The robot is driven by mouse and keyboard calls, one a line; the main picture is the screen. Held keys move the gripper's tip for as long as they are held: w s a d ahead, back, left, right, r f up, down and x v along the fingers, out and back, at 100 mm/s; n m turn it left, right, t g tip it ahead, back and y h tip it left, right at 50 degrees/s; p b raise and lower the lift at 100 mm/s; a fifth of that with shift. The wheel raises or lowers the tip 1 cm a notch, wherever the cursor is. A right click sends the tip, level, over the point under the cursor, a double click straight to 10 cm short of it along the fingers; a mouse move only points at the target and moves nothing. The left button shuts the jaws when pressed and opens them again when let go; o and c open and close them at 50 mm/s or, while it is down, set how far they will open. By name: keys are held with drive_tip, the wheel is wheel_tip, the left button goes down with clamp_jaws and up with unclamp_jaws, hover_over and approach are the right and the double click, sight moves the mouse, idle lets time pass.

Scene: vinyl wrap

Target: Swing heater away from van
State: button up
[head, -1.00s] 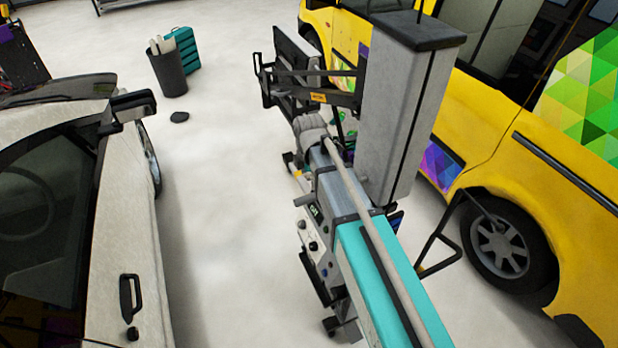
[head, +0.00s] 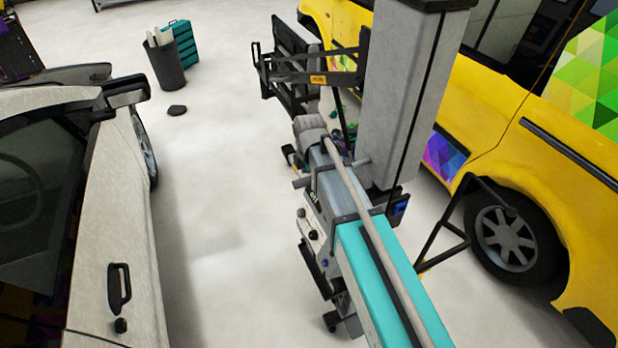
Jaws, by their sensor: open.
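The heater appears to be the dark flat panel (head: 297,65) in a black frame, upper middle of the head view, close to the yellow van's (head: 490,130) near side. A black bar with a small yellow label (head: 318,79) runs from the frame to behind a tall grey column (head: 415,95). I cannot tell whether panel and van touch. A teal beam with a grey hose (head: 385,280) crosses the foreground towards grey rounded parts (head: 310,128) below the panel. My gripper cannot be made out; no fingertips show.
A white car (head: 110,220) stands on the left. A dark bin (head: 167,65), a teal drawer unit (head: 183,42) and a small dark object (head: 177,110) stand at the back. A black bracket (head: 445,235) sits near the van's wheel.

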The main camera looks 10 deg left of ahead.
drive_tip(key=shift+f+b, duration=0.35)
drive_tip(key=shift+f, duration=0.25)
clamp_jaws()
